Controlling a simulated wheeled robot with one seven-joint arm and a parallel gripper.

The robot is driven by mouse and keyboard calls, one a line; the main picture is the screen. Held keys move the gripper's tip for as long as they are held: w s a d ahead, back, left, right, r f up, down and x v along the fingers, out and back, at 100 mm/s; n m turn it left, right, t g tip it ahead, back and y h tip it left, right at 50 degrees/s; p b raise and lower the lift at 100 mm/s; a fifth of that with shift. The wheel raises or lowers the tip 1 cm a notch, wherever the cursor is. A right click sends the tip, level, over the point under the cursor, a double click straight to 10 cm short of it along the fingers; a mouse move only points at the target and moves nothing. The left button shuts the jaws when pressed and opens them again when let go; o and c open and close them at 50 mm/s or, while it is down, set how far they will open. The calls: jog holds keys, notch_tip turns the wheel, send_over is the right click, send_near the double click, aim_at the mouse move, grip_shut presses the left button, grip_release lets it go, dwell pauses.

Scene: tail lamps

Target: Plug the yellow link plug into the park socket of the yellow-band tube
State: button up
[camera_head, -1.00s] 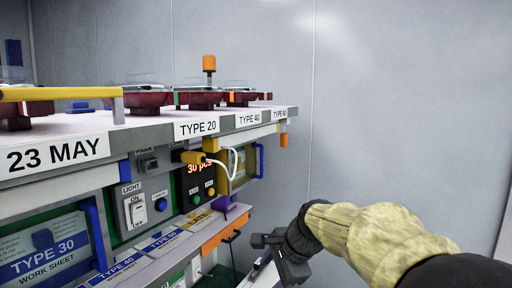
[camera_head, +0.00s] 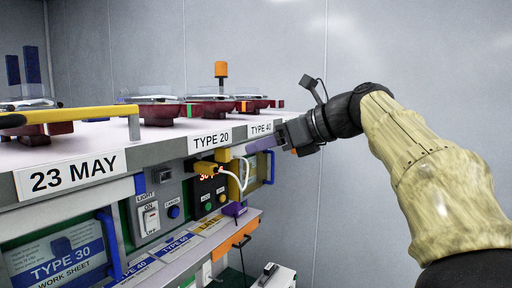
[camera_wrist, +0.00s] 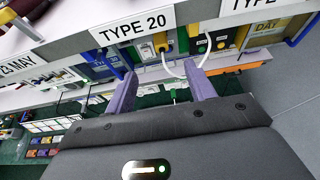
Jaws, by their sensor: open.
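The yellow link plug (camera_head: 206,168) sticks out of the panel under the shelf edge, with a white cable looping from it. It also shows in the wrist view (camera_wrist: 160,42). Left of it on the panel is the dark park socket (camera_head: 163,175), apparently empty. Several dark red tubes stand on the top shelf; one (camera_head: 248,105) shows a small yellow-orange mark, but I cannot tell whether it is the yellow band. My gripper (camera_wrist: 157,74) is open and empty, its purple fingers pointing toward the panel. In the head view it is right of the plug, near the shelf edge.
The shelf edge with its TYPE labels (camera_head: 211,138) overhangs the panel. A light switch (camera_head: 149,218), buttons and a red display lie nearby. A yellow rail (camera_head: 70,115) runs along the shelf top. A lower ledge with sheets juts out below. Room at right is clear.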

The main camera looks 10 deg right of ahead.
aim_at(214, 166)
jog(key=p+x, duration=0.4)
jog(key=x, duration=1.3)
jog(key=shift+w+a+f, duration=0.1)
jog(key=shift+f, duration=0.1)
jog(key=shift+c, duration=0.2)
jog(key=c, duration=1.1)
jog(key=shift+c, duration=0.2)
jog(key=shift+s+d+b, duration=0.3)
jog(key=shift+s+d, duration=0.15)
jog(key=shift+d, duration=0.3)
jog(key=shift+s+d, duration=0.2)
jog(key=shift+s, duration=0.25)
jog(key=shift+d, duration=0.2)
